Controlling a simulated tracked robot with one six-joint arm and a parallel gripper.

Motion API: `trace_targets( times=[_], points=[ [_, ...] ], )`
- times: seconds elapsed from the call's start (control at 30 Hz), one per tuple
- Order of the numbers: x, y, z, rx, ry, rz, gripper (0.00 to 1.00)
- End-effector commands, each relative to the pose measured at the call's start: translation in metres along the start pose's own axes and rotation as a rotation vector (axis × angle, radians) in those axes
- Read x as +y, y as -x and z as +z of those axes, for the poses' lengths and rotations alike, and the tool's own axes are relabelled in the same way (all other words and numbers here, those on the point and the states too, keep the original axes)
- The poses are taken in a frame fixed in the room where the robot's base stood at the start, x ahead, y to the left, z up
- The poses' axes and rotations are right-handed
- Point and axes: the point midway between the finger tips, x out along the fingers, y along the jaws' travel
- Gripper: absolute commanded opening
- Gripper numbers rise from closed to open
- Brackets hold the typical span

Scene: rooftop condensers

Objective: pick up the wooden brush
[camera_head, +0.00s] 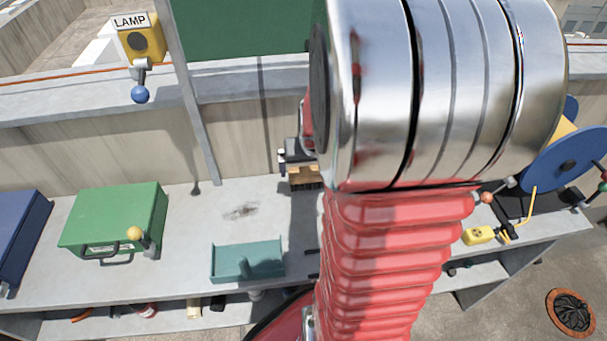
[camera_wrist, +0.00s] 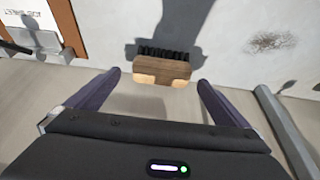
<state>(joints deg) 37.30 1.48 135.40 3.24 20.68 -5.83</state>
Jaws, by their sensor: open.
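The wooden brush (camera_wrist: 163,69) has a brown block, dark bristles and two paler patches on its near side. In the wrist view it lies between the lines of my two dark fingers, around the level of their tips, with a gap on each side. In the head view the brush (camera_head: 305,175) shows at the back of the grey bench, bristles down, partly hidden by my arm. My gripper (camera_wrist: 159,77) is open and empty; in the head view it (camera_head: 297,158) is just above the brush. I cannot tell whether the fingers reach its depth.
The bench (camera_head: 200,250) carries a green case (camera_head: 118,215), a blue case (camera_head: 22,235) and a teal tray (camera_head: 247,262). A concrete wall (camera_head: 240,140) runs behind.

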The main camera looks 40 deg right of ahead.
Motion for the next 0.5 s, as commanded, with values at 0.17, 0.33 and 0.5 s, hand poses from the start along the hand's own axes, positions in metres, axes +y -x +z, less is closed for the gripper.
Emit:
trace_targets(
  times=[0.17, 0.33, 0.5],
  points=[
    [0.000, 0.000, 0.000, 0.000, -0.001, 0.000, 1.00],
    [-0.001, -0.008, -0.001, -0.001, -0.001, 0.000, 1.00],
    [-0.003, -0.023, -0.002, -0.002, -0.001, 0.000, 1.00]
  ],
)
